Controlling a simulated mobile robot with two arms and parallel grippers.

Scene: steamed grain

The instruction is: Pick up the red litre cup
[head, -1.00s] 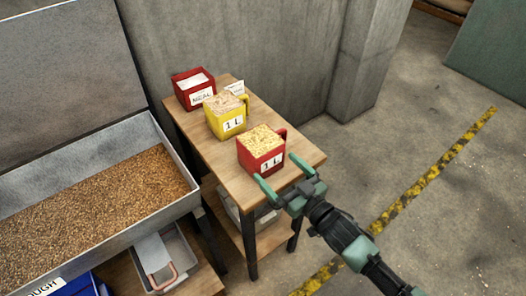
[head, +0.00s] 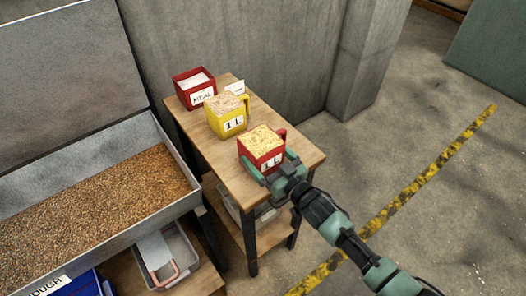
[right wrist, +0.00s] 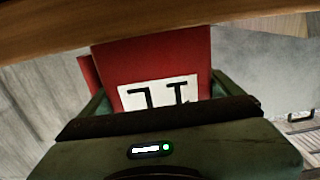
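The red litre cup (head: 258,153), filled with pale grain and labelled 1 L, stands upright near the front end of the wooden side table. Its handle is at the back right. My right gripper (head: 267,160) reaches in at the label side, with one finger on each side of the cup. The right wrist view shows the cup (right wrist: 150,62) upside down between the fingers. The fingers look spread around it; contact is hard to tell. My left gripper is not in view.
A yellow litre cup (head: 224,117) stands close behind the red one on the wooden table (head: 305,158). A red meal box (head: 194,90) and a small white card (head: 235,87) are at the far end. A grain trough (head: 184,205) is at left.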

